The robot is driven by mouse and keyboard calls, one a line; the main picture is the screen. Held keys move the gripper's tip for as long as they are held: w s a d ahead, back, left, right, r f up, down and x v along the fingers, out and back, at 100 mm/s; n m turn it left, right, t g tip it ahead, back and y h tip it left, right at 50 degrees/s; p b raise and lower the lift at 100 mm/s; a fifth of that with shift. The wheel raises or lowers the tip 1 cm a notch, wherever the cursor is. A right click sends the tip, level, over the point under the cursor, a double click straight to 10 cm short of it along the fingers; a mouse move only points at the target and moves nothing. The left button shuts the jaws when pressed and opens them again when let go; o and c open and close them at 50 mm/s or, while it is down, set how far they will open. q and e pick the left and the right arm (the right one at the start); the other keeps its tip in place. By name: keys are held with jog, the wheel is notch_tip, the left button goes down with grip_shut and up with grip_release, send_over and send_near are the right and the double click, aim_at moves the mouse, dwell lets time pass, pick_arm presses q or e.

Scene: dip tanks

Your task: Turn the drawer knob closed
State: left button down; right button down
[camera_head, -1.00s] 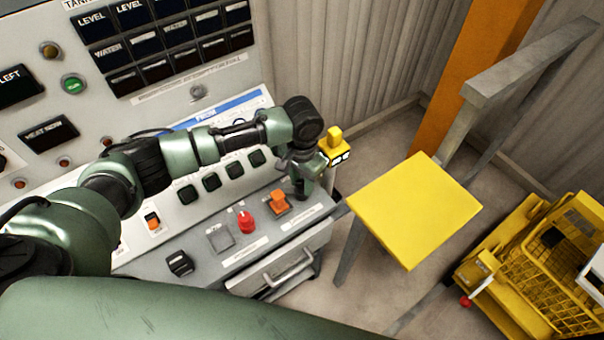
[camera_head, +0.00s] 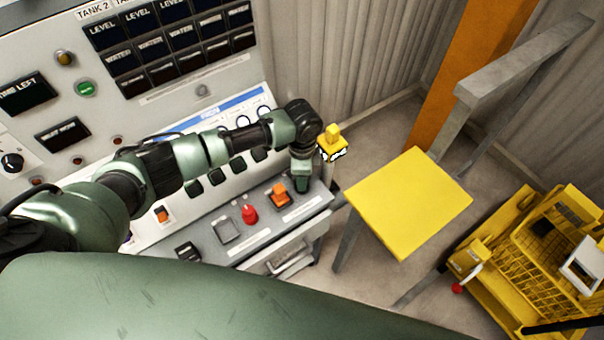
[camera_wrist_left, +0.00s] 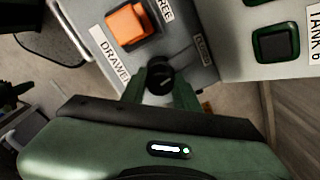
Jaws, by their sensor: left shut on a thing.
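The black drawer knob (camera_wrist_left: 160,76) sits on the grey panel, right of the orange switch and its "DRAWE…" label in the left wrist view. My left gripper (camera_wrist_left: 160,92) has a finger on each side of the knob and is shut on it. In the head view my left gripper (camera_head: 301,186) reaches down to the right end of the console ledge and hides the knob. The drawer (camera_head: 290,257) with its metal handle is below the ledge. My right gripper is not in view.
An orange switch (camera_head: 279,193) and a red knob (camera_head: 249,214) are on the ledge left of the gripper. A yellow-topped stand (camera_head: 408,202) is to the right. A yellow cart (camera_head: 530,260) is farther right. Grey floor shows between them.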

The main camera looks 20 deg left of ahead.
pick_arm(q)
jog(key=shift+w+r+m, duration=0.1)
jog(key=shift+m, duration=0.7)
jog(key=c, duration=1.1)
grip_release()
jog(key=shift+o, duration=0.2)
notch_tip(320, 180, up, 8)
jog(key=shift+f+b, duration=0.1)
jog(key=shift+b, duration=0.4)
